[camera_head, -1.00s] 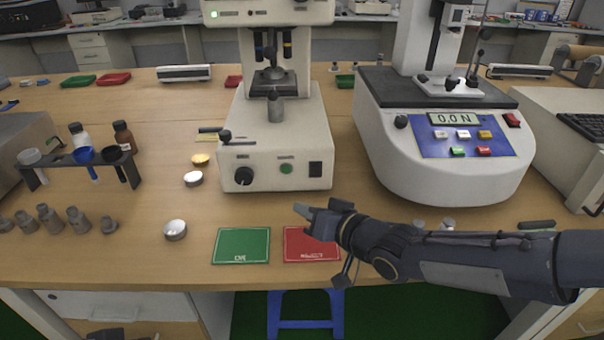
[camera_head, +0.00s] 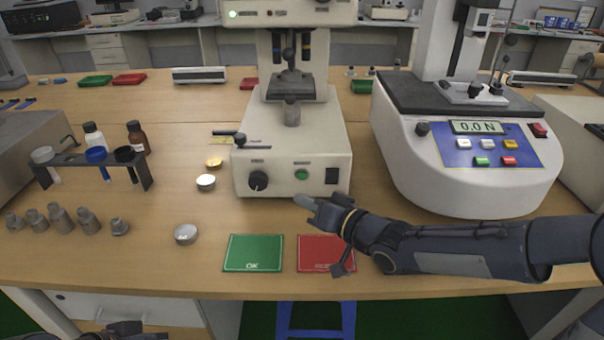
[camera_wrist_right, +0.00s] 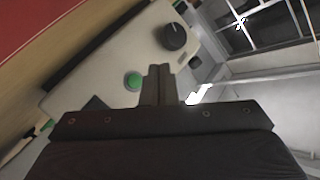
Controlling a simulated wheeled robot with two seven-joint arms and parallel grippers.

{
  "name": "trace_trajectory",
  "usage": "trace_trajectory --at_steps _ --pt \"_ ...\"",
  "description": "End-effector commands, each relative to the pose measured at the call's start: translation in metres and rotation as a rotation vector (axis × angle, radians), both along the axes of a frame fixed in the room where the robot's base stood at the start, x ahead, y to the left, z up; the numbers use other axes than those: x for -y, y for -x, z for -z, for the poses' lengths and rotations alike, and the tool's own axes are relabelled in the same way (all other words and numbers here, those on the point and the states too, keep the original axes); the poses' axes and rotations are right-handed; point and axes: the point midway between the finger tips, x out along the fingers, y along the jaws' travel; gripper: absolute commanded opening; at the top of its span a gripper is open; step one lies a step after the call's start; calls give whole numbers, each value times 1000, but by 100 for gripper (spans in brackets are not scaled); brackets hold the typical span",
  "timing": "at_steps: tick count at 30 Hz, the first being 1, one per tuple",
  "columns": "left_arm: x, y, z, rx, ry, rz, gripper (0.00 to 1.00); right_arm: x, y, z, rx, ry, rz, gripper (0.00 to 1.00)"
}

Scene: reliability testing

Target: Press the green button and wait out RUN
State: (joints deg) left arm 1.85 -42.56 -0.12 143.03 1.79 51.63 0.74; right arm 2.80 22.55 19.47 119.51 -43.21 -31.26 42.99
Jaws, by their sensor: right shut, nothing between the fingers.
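A white tester with a tall column (camera_head: 318,145) stands mid-table; its front has a green button (camera_head: 302,174) between a black knob (camera_head: 258,181) and a dark switch (camera_head: 332,176). The button also shows in the right wrist view (camera_wrist_right: 133,80), beside the fingertips. My right gripper (camera_head: 303,202) is shut and empty, just in front of and below the button, apart from it in the head view. A second white machine (camera_head: 470,150) on the right reads 0.0 N and has another green button (camera_head: 481,160). Only a dark sliver of my left arm (camera_head: 125,330) shows at the bottom edge.
A green OK mat (camera_head: 253,252) and a red mat (camera_head: 325,253) lie near the front edge. Metal discs (camera_head: 186,234), a vial rack (camera_head: 95,162) and several grey weights (camera_head: 60,218) stand at left.

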Motion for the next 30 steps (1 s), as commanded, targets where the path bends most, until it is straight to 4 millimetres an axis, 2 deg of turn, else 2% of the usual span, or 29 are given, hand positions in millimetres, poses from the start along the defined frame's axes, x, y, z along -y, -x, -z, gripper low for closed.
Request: trace_trajectory --at_steps 6,12,30 --pt "0 0 -14 0 0 0 36 1 -31 -2 -3 -1 1 0" --pt "0 0 -20 0 0 0 36 0 -46 -1 -1 0 2 0" --pt "0 0 -21 0 0 0 36 0 -49 0 -1 1 2 0"
